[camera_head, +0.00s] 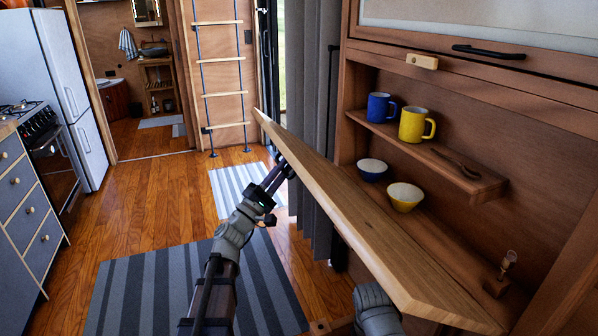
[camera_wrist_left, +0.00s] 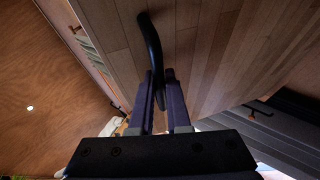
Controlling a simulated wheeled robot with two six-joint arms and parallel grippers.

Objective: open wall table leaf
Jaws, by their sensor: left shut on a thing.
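The wall table leaf (camera_head: 352,218) is a light wooden board tilted out from the wall niche, partly lowered and not level. Its planked outer face (camera_wrist_left: 215,50) fills much of the left wrist view. A black curved handle (camera_wrist_left: 152,45) on that face runs down between the fingers of my left gripper (camera_wrist_left: 166,95). In the head view my left gripper (camera_head: 279,172) is at the far, outer part of the leaf, shut on the handle, which the leaf hides there. A grey part of my right arm shows at the bottom below the leaf; its gripper is out of view.
Behind the leaf, the niche shelf (camera_head: 480,184) holds a blue mug (camera_head: 379,108) and a yellow mug (camera_head: 412,126). A blue bowl (camera_head: 372,170) and a yellow bowl (camera_head: 404,197) stand lower. A grey curtain (camera_head: 310,100) hangs beside the leaf. Open floor lies left.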

